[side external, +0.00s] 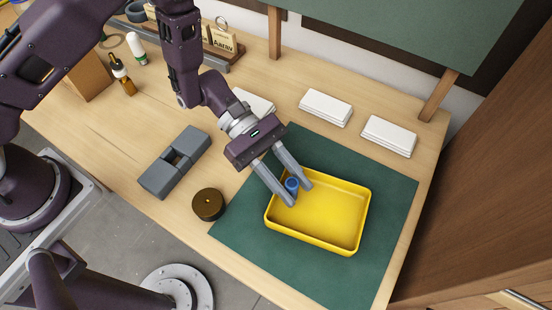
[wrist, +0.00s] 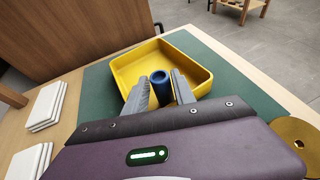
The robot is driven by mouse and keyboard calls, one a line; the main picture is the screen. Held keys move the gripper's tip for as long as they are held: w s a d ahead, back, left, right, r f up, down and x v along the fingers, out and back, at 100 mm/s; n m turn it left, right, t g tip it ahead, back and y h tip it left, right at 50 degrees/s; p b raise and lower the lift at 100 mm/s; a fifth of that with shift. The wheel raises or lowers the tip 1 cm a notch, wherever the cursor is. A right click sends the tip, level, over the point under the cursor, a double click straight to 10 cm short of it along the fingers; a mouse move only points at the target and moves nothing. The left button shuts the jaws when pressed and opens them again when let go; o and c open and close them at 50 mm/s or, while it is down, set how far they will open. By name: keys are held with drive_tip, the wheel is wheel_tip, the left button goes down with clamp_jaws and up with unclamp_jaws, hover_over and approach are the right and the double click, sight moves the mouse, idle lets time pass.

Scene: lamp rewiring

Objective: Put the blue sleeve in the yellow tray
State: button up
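The blue sleeve (side external: 292,184) is a short, hollow cylinder, roughly upright between the fingers of my gripper (side external: 298,193). In the wrist view the sleeve (wrist: 161,86) shows its open end, with one finger of my gripper (wrist: 160,88) against each side, so the gripper looks shut on it. The yellow tray (side external: 340,245) is a shallow rectangle on the green mat. The sleeve and fingertips are over the tray's left back part. The tray (wrist: 125,72) shows ahead of the fingers in the wrist view. I cannot tell whether the sleeve touches the tray's floor.
The green mat (side external: 245,235) lies under the tray. A round brass piece (side external: 208,204) and a grey block fixture (side external: 174,162) stand to the left. White stacks (side external: 326,107) lie behind. The rest of the tray looks empty.

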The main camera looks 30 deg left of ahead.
drive_tip(key=v, duration=0.9)
drive_tip(key=shift+a, duration=0.15)
drive_tip(key=s+a+r+m+y, duration=0.2)
drive_tip(key=s+r+m, duration=0.15)
drive_tip(key=r, duration=0.35)
drive_tip(key=s+a+r+m+y, duration=0.2)
drive_tip(key=s+r+m, duration=0.1)
drive_tip(key=r+m, duration=0.3)
drive_tip(key=s+a+r+m+t+y, duration=0.2)
drive_tip(key=s+a+r+t+y, duration=0.2)
drive_tip(key=a, duration=0.4)
drive_tip(key=s+a+r+m+t+y, duration=0.3)
drive_tip(key=s+a+r+t+y, duration=0.1)
drive_tip(key=a, duration=0.4)
drive_tip(key=shift+r+t+y, duration=0.15)
drive_tip(key=shift+t+y, duration=0.35)
